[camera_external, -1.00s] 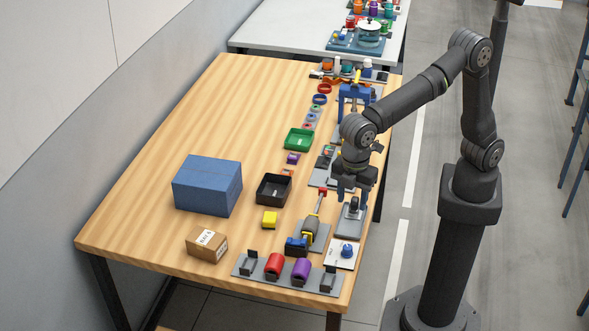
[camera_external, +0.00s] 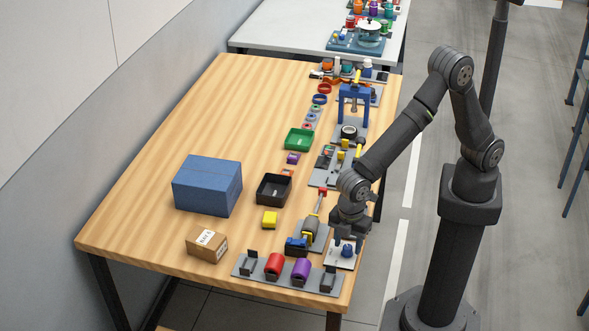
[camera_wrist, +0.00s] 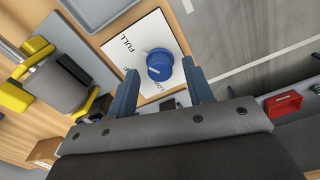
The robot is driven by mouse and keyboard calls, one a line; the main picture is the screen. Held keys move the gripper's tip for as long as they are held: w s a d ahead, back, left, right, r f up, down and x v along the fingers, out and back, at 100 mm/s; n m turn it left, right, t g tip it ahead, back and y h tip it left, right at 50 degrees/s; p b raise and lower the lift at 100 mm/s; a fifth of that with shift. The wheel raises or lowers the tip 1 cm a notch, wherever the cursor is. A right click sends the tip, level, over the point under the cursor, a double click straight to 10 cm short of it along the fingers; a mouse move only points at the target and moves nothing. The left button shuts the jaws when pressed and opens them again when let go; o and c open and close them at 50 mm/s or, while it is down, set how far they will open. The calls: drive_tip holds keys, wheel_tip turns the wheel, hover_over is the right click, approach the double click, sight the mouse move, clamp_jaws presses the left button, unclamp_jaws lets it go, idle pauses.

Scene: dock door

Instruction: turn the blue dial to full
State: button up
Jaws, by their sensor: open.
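The blue dial (camera_external: 347,251) sits on a white panel (camera_external: 332,256) near the front right edge of the wooden table. In the wrist view the dial (camera_wrist: 160,64) shows a pale mark on its top, towards the left. The panel (camera_wrist: 118,52) carries the printed word FULL at the dial's upper left and another label, partly covered, just below the dial. My gripper (camera_external: 348,241) is open and points down over the dial. In the wrist view its two fingers stand apart, one on each side of the dial; I cannot tell whether they touch it.
A grey rack (camera_external: 315,283) with a red roller (camera_external: 274,264) and a purple roller (camera_external: 301,270) lies in front.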

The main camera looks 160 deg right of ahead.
sight(348, 247)
drive_tip(key=shift+f, duration=0.3)
drive_tip(key=c, duration=1)
drive_tip(key=shift+n, duration=0.6)
drive_tip(key=o, duration=1)
wheel_tip(348, 247, up, 18)
drive_tip(key=shift+f, duration=0.25)
